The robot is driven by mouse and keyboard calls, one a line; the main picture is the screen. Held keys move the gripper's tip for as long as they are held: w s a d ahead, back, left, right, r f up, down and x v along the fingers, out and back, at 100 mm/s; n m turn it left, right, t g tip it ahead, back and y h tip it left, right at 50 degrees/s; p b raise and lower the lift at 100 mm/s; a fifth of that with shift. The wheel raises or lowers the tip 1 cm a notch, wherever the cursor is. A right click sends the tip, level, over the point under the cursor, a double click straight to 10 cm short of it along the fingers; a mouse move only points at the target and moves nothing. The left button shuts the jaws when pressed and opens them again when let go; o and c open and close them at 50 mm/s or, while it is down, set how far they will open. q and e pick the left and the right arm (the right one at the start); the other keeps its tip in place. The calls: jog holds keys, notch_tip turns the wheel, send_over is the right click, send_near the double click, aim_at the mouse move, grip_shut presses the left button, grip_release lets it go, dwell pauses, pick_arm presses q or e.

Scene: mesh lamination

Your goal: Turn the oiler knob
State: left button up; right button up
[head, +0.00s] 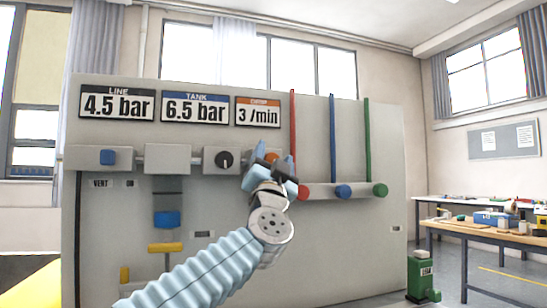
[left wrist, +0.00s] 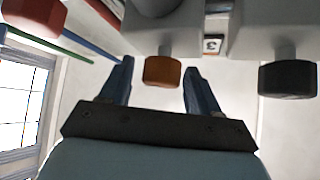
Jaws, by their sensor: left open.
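The oiler knob appears to be the orange knob (head: 271,157) on the grey panel, under the orange-headed display (head: 258,112) reading 3 /min. My left gripper (head: 275,152) is open in front of it and partly covers it. In the left wrist view the orange knob (left wrist: 163,71) shows between the two spread fingertips of my left gripper (left wrist: 160,66), with a gap on both sides. I cannot tell whether the fingertips reach around its depth. My right gripper is not in view.
A black knob (head: 225,159) sits left of the orange one, and a blue knob (head: 107,157) farther left. Red (head: 303,192), blue (head: 343,191) and green (head: 380,190) knobs line a bar to the right. A workbench (head: 490,233) stands at far right.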

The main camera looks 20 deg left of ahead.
pick_arm(q)
jog(key=shift+c, duration=0.3)
jog(key=c, duration=0.9)
jog(key=n+y, duration=0.4)
jog(key=shift+d+n+y, duration=0.15)
jog(key=shift+n+y, duration=0.15)
jog(key=n+g+y+p, duration=0.1)
jog(key=n+g+y, duration=0.1)
jog(key=n+y, duration=0.3)
jog(key=shift+r+n, duration=0.1)
jog(key=shift+n, duration=0.2)
jog(key=shift+a+n+g+y, duration=0.2)
jog(key=shift+n+g+y, duration=0.45)
jog(key=shift+n, duration=0.35)
jog(key=o, duration=1)
jog(key=shift+c, duration=0.2)
